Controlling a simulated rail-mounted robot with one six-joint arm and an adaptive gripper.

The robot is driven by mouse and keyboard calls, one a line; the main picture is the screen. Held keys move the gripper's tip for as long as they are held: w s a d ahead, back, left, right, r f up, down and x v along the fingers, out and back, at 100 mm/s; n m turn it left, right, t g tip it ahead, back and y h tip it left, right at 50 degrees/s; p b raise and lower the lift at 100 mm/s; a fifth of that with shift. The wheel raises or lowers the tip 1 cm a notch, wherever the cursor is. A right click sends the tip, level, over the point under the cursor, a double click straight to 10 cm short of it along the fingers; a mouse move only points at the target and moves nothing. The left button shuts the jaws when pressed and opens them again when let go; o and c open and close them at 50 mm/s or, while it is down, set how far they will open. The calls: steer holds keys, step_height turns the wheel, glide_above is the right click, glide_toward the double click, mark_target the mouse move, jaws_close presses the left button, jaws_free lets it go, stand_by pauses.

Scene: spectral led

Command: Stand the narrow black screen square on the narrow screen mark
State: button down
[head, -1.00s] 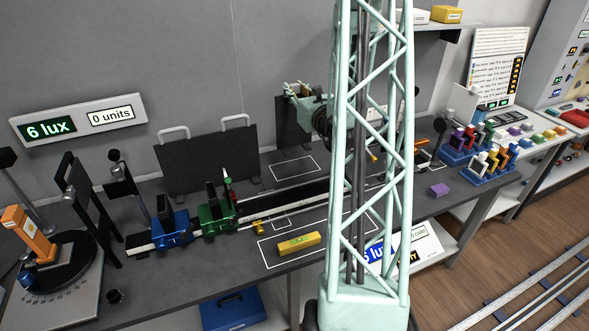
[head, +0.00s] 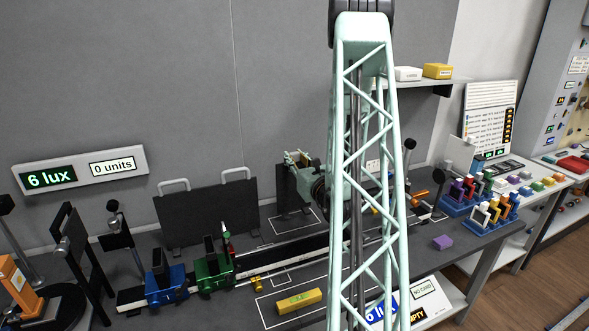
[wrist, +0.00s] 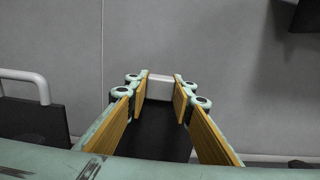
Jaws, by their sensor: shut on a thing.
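The narrow black screen (head: 284,190) is upright behind the rail, partly covered by my gripper and arm. My gripper (head: 298,160) is at its top. In the wrist view, my gripper's yellow-padded fingers (wrist: 161,100) are on either side of the pale grey handle (wrist: 160,88), with the dark screen panel (wrist: 155,138) below. The narrow screen mark, a white outline (head: 318,212) on the bench, lies at the foot of the screen and is partly hidden. I cannot tell whether the screen's foot touches the bench or how squarely it lines up.
A wide black screen (head: 208,212) with two handles stands to the left. The rail with blue (head: 166,282) and green (head: 212,272) carriages runs in front. A yellow block (head: 298,300) lies nearer the front. A shelf (head: 420,84) is at upper right.

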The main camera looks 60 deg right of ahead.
stand_by(0.3)
steer(key=shift+f+b, duration=0.3)
steer(key=shift+f, duration=1.95)
steer(key=c, duration=2.3)
jaws_free()
steer(key=shift+r, duration=0.2)
steer(key=p+v, duration=0.1)
steer(key=v, duration=0.8)
steer(key=shift+s+a, duration=0.1)
steer(key=shift+s, duration=0.05)
steer(key=shift+s+a+p, duration=0.25)
steer(key=shift+s+p, duration=0.2)
steer(key=shift+p, duration=1.65)
